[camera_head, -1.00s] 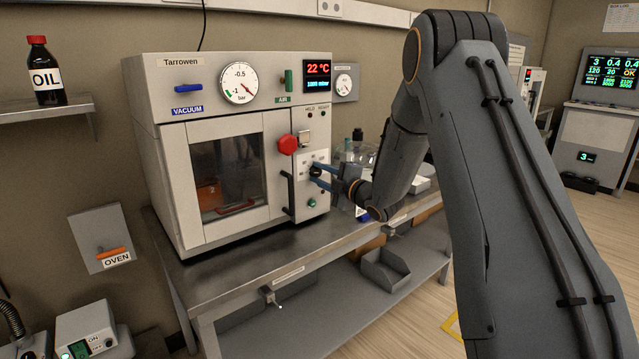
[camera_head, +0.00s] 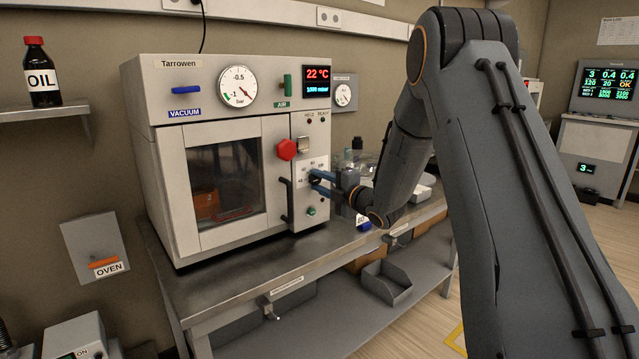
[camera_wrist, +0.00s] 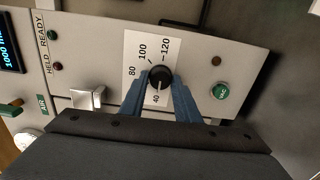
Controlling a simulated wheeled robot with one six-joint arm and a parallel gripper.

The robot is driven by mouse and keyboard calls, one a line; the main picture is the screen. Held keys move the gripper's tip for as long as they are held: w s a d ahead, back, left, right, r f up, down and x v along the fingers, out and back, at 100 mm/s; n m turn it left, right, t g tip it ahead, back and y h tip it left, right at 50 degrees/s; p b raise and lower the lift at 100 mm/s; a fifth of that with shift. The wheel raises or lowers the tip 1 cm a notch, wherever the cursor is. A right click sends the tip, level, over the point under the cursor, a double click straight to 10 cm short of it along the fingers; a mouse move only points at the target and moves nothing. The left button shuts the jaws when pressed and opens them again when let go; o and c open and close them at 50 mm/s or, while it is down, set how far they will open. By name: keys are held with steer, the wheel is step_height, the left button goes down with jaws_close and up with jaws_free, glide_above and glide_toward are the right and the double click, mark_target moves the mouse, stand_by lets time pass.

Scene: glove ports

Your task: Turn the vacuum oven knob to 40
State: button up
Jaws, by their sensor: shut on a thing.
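The vacuum oven (camera_head: 155,140) stands on a steel bench, its door closed. Its black round knob (camera_wrist: 159,77) sits on a white dial plate with 40, 80, 100 and 120 readable in the wrist view. The 40 mark is just below the knob there; part of the scale is hidden by a finger. I cannot tell clearly which mark the knob's pointer faces. My gripper (camera_wrist: 161,82) has its blue fingers on either side of the knob, shut on it. In the head view my gripper (camera_head: 317,181) reaches the panel from the right.
The oven display (camera_head: 318,76) reads 22 °C. A door handle (camera_head: 287,200) is left of the knob. Bottles stand behind my wrist.

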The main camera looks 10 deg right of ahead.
steer(key=o, duration=1)
steer(key=b+v, duration=0.1)
steer(key=v, duration=0.6)
steer(key=shift+s+d, duration=0.15)
steer(key=shift+s, duration=0.25)
